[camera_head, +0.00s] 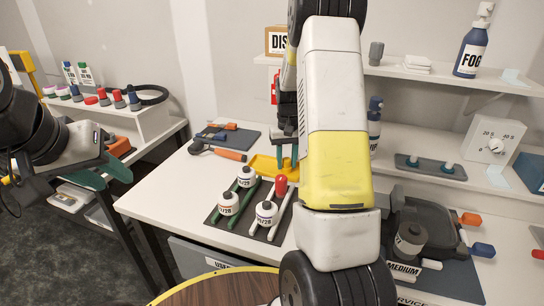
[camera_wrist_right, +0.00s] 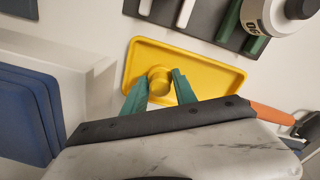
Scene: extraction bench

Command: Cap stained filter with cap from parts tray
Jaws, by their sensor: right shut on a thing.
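A yellow tray (camera_head: 260,163) lies on the white bench, and it fills the middle of the right wrist view (camera_wrist_right: 215,75). A round yellow cap (camera_wrist_right: 159,78) is in the tray. My right gripper (camera_wrist_right: 160,88) has its green fingers on either side of the cap and is shut on it. In the head view my right gripper (camera_head: 285,160) points down over the tray, partly hidden by my arm.
A red-topped item (camera_head: 280,186) stands among the filters. An orange-handled tool (camera_head: 228,154) lies left of the tray. A dark device with a grey cylinder (camera_head: 410,240) stands at right. A shelf with a FOG bottle (camera_head: 472,48) is behind. Bare bench lies left of the mat.

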